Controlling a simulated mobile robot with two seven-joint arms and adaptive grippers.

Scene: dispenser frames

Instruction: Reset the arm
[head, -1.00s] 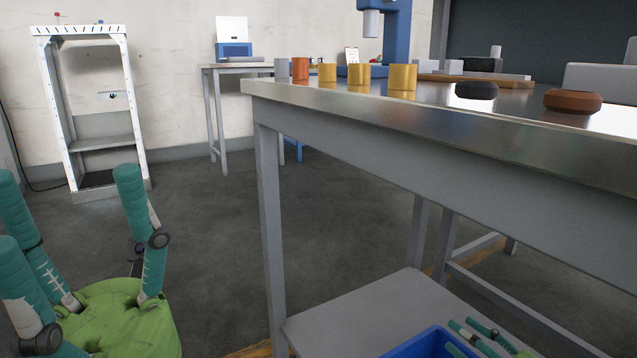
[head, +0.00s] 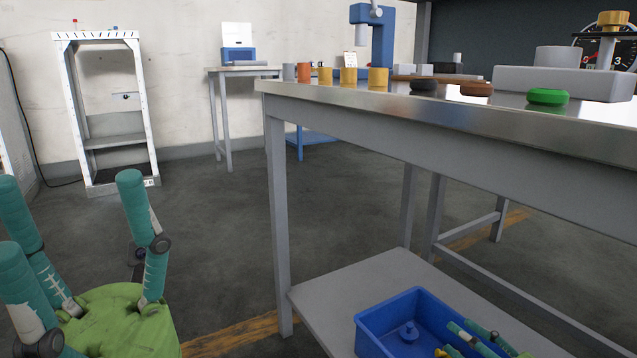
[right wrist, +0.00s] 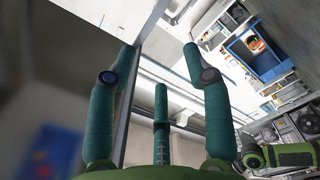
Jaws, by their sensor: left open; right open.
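My left gripper (head: 68,215) is at the lower left of the head view, its teal fingers spread above a green palm, with nothing between them.
A metal table (head: 420,122) holds cups, round pucks and grey blocks. Its lower shelf (head: 330,290) carries the blue bin (head: 372,335). A white frame rack (head: 150,110) and a smaller table (head: 245,70) stand behind. The floor between left gripper and table is clear.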

